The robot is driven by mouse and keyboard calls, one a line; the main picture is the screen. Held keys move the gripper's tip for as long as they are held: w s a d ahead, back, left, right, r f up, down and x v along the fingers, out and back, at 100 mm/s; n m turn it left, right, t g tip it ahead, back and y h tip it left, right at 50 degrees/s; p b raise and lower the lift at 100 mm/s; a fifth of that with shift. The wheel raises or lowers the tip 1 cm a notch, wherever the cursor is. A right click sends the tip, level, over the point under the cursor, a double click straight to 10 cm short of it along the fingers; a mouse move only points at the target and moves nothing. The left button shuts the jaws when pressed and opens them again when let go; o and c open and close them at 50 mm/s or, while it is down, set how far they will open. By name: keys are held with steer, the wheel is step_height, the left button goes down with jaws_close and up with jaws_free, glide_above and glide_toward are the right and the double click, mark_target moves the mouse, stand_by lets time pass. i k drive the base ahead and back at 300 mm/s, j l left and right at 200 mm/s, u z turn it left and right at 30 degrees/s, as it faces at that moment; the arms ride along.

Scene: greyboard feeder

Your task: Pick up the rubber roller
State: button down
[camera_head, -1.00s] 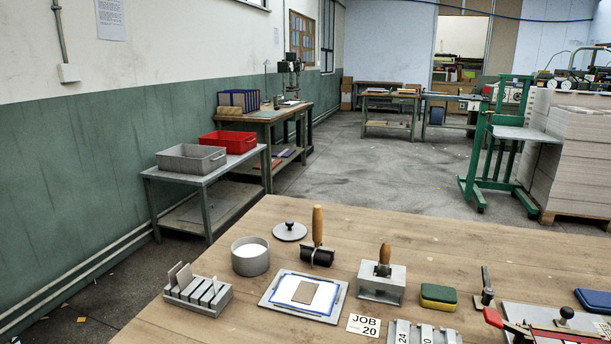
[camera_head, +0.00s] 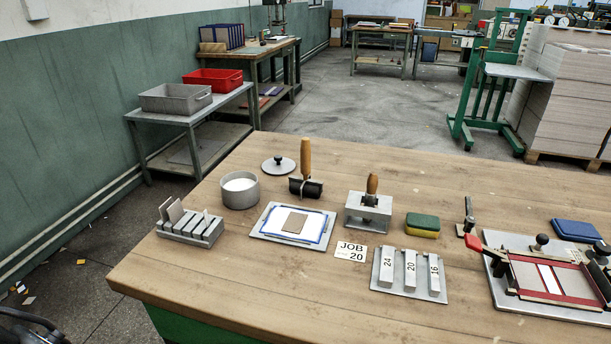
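The rubber roller (camera_head: 305,187) stands on the wooden table, behind the grey plate with the blue-edged sheet. Its black cylinder lies on the table top and its wooden handle (camera_head: 305,155) points straight up. It stands apart from the things around it. My gripper is not in view; only a dark, unclear part shows at the bottom left corner.
Close to the roller are a round lid (camera_head: 279,166), a grey pot (camera_head: 240,190), a wooden-handled metal block (camera_head: 368,212) and the grey plate (camera_head: 263,231). A slotted rack (camera_head: 190,228) stands at left. The table's (camera_head: 440,165) back right is clear.

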mark_target(304, 185)
steer(key=k+j+z, duration=0.1)
steer(key=j+z, duration=0.3)
steer(key=k+j+z, duration=0.15)
steer(key=j+z, duration=0.2)
steer(key=k+j+z, duration=0.2)
steer(key=z, duration=0.2)
steer(key=i+j, duration=0.45)
